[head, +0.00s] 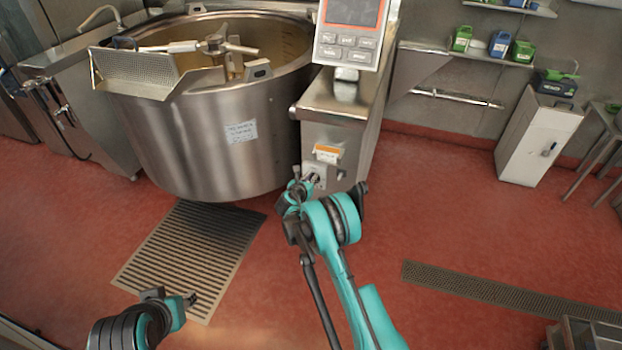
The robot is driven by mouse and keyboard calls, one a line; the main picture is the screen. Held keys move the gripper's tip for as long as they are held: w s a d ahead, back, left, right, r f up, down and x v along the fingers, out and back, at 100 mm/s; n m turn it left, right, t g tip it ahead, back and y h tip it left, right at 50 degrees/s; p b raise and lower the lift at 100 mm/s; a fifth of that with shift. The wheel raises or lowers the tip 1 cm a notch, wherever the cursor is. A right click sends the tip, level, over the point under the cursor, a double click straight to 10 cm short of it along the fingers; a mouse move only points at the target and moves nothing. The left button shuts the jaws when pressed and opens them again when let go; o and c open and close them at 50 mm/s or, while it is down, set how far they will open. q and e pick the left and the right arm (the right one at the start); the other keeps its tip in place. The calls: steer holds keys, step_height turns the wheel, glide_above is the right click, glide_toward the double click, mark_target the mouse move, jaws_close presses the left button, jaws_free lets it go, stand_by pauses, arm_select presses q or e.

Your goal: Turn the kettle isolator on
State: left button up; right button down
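The large steel mixing kettle (190,145) stands at the upper left, joined to a steel control column (340,125). Low on the column's front is a small pale isolator plate (319,171) under an orange-and-white label (326,153). My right gripper (309,181) is right at this plate and covers part of it. The isolator's knob and its position are hidden or too small to read. I cannot tell whether the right fingers touch or grip it. My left gripper (188,299) is low at the left, over the floor and drain grate, away from the column; its finger opening is unclear.
A control panel (350,30) tops the column. A floor grate (190,255) lies in front of the kettle. A white cabinet (537,137) and wall shelves with containers (500,45) are at the right.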

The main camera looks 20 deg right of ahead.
mark_target(318, 180)
steer(key=shift+s+d, duration=0.1)
steer(key=shift+d, duration=0.05)
steer(key=m+t+y, duration=0.1)
steer(key=m, duration=0.1)
steer(key=d+f+m+t+y, duration=0.1)
steer(key=m, duration=0.2)
steer(key=s+d+m+t+y, duration=0.1)
steer(key=m, duration=0.1)
steer(key=shift+s+f+t, duration=0.1)
steer(key=shift+f+t, duration=0.05)
steer(key=shift+t, duration=0.15)
steer(key=m, duration=0.1)
steer(key=f+m+t, duration=0.1)
steer(key=m, duration=0.1)
steer(key=shift+s+d+y, duration=0.15)
steer(key=shift+y, duration=0.25)
steer(key=shift+f+m+t, duration=0.2)
steer(key=shift+m+t, duration=0.2)
steer(key=shift+m, duration=0.35)
steer(key=shift+f+m+t, duration=0.2)
steer(key=shift+m+t, duration=0.2)
steer(key=shift+m, duration=0.65)
steer(key=c, duration=1.6)
jaws_free()
steer(key=shift+f, duration=0.1)
steer(key=shift+o, duration=0.2)
